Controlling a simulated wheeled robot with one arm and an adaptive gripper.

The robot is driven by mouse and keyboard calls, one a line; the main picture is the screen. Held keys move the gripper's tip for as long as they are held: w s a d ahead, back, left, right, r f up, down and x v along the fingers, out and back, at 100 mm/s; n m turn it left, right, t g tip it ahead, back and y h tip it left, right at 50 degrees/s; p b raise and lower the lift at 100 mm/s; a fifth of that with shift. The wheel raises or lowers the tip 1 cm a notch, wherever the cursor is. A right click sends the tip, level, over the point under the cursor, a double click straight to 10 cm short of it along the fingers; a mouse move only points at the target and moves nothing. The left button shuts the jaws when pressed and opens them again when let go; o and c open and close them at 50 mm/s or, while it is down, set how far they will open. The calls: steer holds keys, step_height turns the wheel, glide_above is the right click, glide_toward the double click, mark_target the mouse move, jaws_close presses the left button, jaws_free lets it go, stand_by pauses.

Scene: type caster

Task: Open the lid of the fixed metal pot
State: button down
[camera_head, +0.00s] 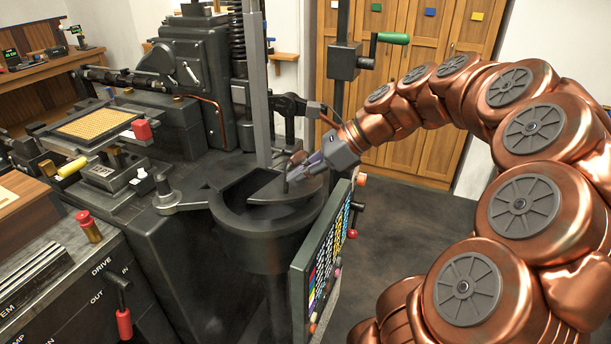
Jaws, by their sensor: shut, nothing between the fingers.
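The fixed metal pot (262,248) is a dark round vessel in the middle of the head view, with a thick rim. A grey, roughly half-round lid plate (262,191) covers part of its mouth, on the far right side. The rest of the mouth shows a dark hollow. A small upright pin or handle stands on the lid, close to my fingertips. My gripper (291,179) reaches in from the right, low over the lid. Its fingers are shut and empty. I cannot tell whether they touch the lid or its handle.
A tall grey post (256,90) rises just behind the pot. A panel of coloured keys (328,248) stands at the pot's front right. The dark casting machine (190,90) fills the left. Open floor (410,225) lies to the right, before wooden cabinets (410,110).

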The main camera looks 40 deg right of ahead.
steer(key=d+m+t, duration=0.3)
steer(key=d+m, duration=0.4)
steer(key=d, duration=0.5)
glide_above(306, 186)
steer(key=shift+t, duration=0.3)
step_height(306, 186, down, 4)
steer(key=shift+s+a+f+p, duration=0.1)
steer(key=shift+f+p, duration=0.15)
steer(key=shift+p, duration=0.1)
steer(key=shift+r, duration=0.1)
